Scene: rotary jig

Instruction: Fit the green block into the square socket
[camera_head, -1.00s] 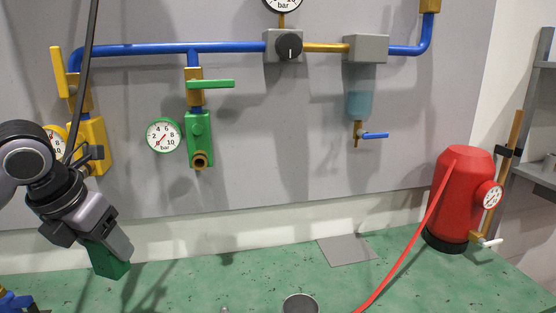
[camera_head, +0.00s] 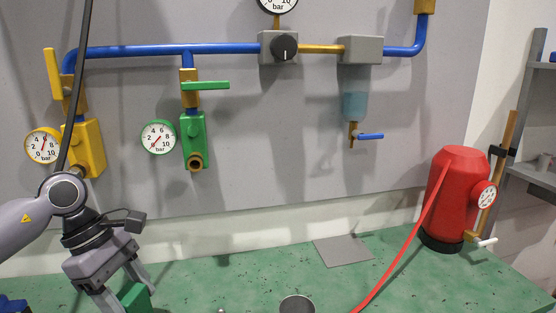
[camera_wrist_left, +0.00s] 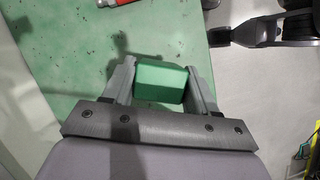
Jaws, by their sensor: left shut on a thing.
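The green block (camera_head: 136,297) is at the bottom left of the head view, between the fingers of my left gripper (camera_head: 125,292). In the wrist view the green block (camera_wrist_left: 160,82) sits between both fingers of the left gripper (camera_wrist_left: 161,76), which is shut on it. The block is held over the green bench top; its height above it is hard to judge. I cannot make out a square socket in either view. My right gripper is not in view.
The green bench top (camera_head: 225,285) is mostly clear, with a grey square plate (camera_head: 342,250) and a round grey piece (camera_head: 298,304). A red tank (camera_head: 458,195) with a red hose stands at right. Blue pipes (camera_head: 150,50), valves and gauges (camera_head: 158,137) line the wall behind.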

